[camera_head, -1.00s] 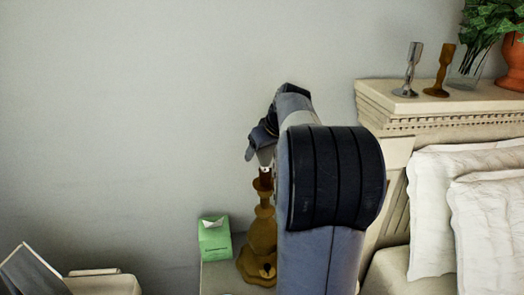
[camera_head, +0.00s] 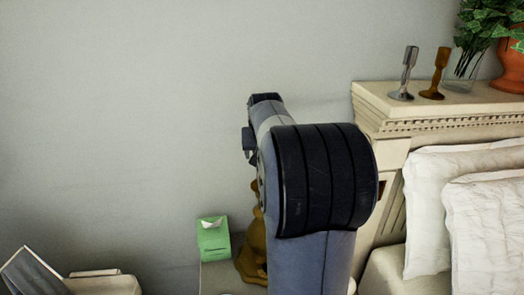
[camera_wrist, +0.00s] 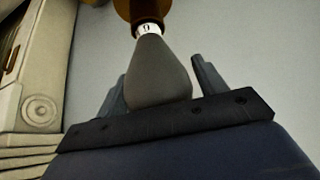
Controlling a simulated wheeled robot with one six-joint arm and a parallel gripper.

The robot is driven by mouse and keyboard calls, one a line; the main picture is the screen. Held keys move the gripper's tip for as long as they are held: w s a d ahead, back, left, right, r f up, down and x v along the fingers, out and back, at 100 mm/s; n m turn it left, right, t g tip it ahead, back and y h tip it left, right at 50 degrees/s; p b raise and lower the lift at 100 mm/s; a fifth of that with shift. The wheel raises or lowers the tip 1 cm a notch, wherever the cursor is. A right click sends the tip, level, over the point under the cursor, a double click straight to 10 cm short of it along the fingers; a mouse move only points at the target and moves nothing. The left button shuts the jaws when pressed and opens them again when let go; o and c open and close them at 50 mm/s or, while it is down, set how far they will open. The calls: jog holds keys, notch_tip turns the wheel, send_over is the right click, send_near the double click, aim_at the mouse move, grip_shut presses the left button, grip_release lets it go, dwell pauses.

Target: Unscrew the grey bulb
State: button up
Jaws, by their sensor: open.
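The grey bulb (camera_wrist: 158,72) shows large in the wrist view, with its white collar marked 9 set in a brown socket (camera_wrist: 135,8) at the top edge. My gripper (camera_wrist: 160,68) is open, with one finger on each side of the bulb. The bulb's wide end is between the fingers, near the dark palm bar. I cannot tell whether either finger touches it. In the head view the brown lamp (camera_head: 251,252) stands on a small table, its upper part and the bulb hidden behind my arm.
A green tissue box (camera_head: 213,240) stands just left of the lamp. To the right are a cream headboard (camera_head: 440,112) with two candlesticks and a potted plant, and white pillows (camera_head: 436,225). A carved cream surface (camera_wrist: 38,110) borders the wrist view's left. The wall behind is bare.

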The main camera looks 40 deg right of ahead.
jog(key=shift+m, duration=0.3)
jog(key=m+g+h, duration=0.1)
jog(key=m, duration=0.1)
jog(key=shift+s+d+m, duration=0.1)
jog(key=shift+m, duration=0.2)
jog(key=shift+s+d+m+g+h, duration=0.1)
jog(key=shift+m+g+h, duration=0.35)
jog(key=shift+m, duration=0.5)
jog(key=shift+s+d+m+g+h, duration=0.1)
jog(key=shift+m+g+h, duration=0.35)
jog(key=shift+m, duration=0.5)
jog(key=c, duration=0.8)
jog(key=shift+w+a+n+t+y, duration=0.15)
jog(key=shift+n+t+y, duration=0.55)
jog(key=shift+n, duration=1)
